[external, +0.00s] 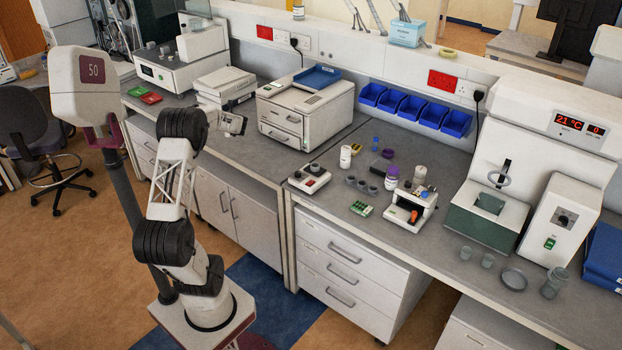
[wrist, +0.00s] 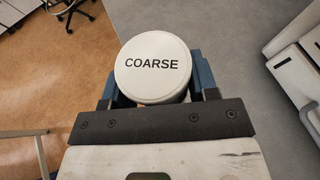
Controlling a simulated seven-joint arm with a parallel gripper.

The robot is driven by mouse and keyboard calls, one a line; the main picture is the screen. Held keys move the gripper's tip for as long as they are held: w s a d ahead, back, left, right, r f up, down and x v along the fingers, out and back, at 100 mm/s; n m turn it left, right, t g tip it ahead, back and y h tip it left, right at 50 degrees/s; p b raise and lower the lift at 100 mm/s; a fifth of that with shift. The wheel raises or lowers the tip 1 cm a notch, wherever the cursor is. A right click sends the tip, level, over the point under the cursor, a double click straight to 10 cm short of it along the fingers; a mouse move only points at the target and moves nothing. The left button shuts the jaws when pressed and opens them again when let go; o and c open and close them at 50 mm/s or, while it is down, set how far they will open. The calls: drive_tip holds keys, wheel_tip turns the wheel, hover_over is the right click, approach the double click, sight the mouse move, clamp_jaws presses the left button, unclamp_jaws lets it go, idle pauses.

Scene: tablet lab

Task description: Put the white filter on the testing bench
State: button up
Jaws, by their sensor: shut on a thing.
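My gripper (wrist: 154,80) is shut on a white round filter (wrist: 152,62) with the word COARSE on its flat top. Its blue-grey fingers sit on either side of the filter in the wrist view. In the external view my gripper (external: 238,124) is held out in the air near the front edge of the long grey bench (external: 262,172), left of the white drawer machine. The filter is too small there to make out clearly. Which part of the bench is the testing bench, I cannot tell.
The white drawer machine (external: 305,108) stands at the back of the bench. A small switch box (external: 310,179), bottles and a small device (external: 409,209) stand further right. Bare bench top lies left of the switch box. A chair (external: 35,135) stands on the floor at left.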

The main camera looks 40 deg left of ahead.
drive_tip(key=s+d+f+n+g, duration=0.3)
drive_tip(key=s+d+n+g, duration=0.3)
drive_tip(key=d+g, duration=0.1)
drive_tip(key=shift+s+d+f+n+g+y, duration=0.2)
drive_tip(key=shift+d+f+n+g+y, duration=0.1)
drive_tip(key=shift+d+y, duration=0.1)
idle(1.1)
idle(0.4)
drive_tip(key=w+a+f, duration=0.1)
drive_tip(key=w+a, duration=0.9)
drive_tip(key=w, duration=0.2)
drive_tip(key=shift+w+f, duration=0.2)
drive_tip(key=shift+w, duration=0.1)
idle(0.4)
drive_tip(key=shift+f, duration=1.75)
drive_tip(key=shift+f, duration=0.15)
